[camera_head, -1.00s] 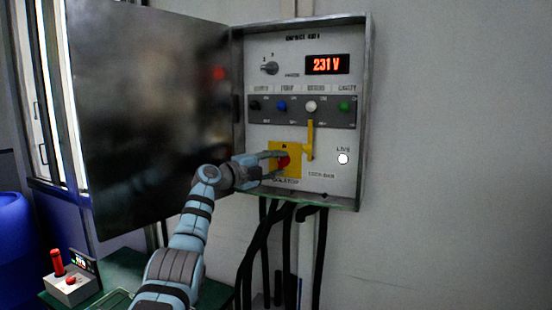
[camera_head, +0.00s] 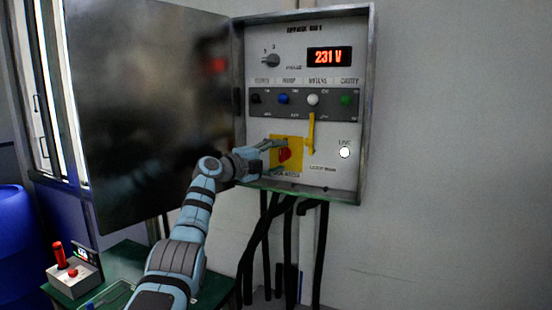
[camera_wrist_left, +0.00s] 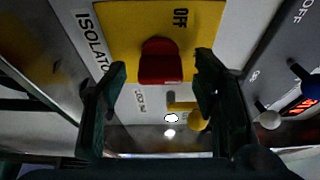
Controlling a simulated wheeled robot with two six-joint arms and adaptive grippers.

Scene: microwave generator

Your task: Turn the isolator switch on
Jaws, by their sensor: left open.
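The isolator switch is a red knob (camera_head: 284,154) on a yellow plate (camera_head: 297,141), low in the open grey cabinet. My left gripper (camera_head: 277,158) is at the plate with its fingers apart, one above and one below the knob. In the left wrist view the red knob (camera_wrist_left: 160,62) lies between the two dark fingers (camera_wrist_left: 161,72), with gaps at both sides. The word OFF shows on the yellow plate (camera_wrist_left: 120,28) beside it. I cannot tell the knob's exact angle. My right gripper is not in view.
A yellow lever (camera_head: 310,132) hangs just right of the plate. Above are a row of coloured knobs (camera_head: 284,98) and a display (camera_head: 329,57) reading 231 V. The cabinet door (camera_head: 150,110) stands open at left. Black cables (camera_head: 270,235) hang below.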

